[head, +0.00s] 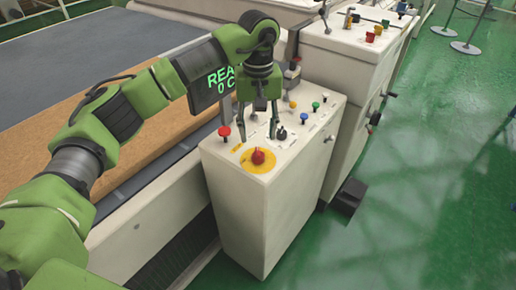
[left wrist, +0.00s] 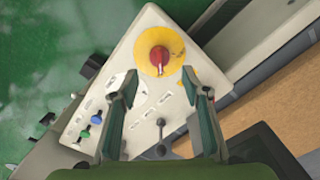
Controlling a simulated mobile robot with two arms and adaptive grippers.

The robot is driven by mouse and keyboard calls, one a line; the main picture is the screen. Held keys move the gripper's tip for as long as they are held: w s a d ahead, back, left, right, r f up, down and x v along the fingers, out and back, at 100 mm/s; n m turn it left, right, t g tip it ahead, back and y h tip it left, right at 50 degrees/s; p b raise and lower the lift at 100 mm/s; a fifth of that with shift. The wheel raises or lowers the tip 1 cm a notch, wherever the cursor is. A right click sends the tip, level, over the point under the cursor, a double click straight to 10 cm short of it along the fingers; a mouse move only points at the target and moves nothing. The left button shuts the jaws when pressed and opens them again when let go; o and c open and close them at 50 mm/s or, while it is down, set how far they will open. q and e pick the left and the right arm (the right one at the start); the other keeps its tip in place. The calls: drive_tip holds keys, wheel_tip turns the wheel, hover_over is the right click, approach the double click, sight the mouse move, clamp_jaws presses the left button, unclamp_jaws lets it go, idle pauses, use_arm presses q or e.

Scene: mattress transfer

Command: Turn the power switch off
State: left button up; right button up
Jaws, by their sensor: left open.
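A red rotary knob (head: 258,156) sits on a round yellow plate (head: 246,164) at the near end of the white control box's top. I take it to be the power switch. In the left wrist view the red knob (left wrist: 159,60) is at top centre, with a pale mark on its lower end. My left gripper (head: 258,132) points down over the panel, just beyond the knob. It is open and empty. In the left wrist view its fingertips (left wrist: 158,84) are spread below the knob and do not appear to touch it. My right gripper is not in view.
A red-topped button (head: 224,131) stands left of the gripper; blue, green and other controls (head: 304,111) lie to the right. A black-knobbed lever (left wrist: 160,124) stands between the fingers. A partly hidden display (head: 212,88) and the brown bed (head: 150,128) are left. Green floor is right.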

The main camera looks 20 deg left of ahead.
sight(258, 151)
use_arm(q)
wheel_tip(258, 151, down, 8)
drive_tip(key=shift+p, duration=0.8)
drive_tip(key=c, duration=1.1)
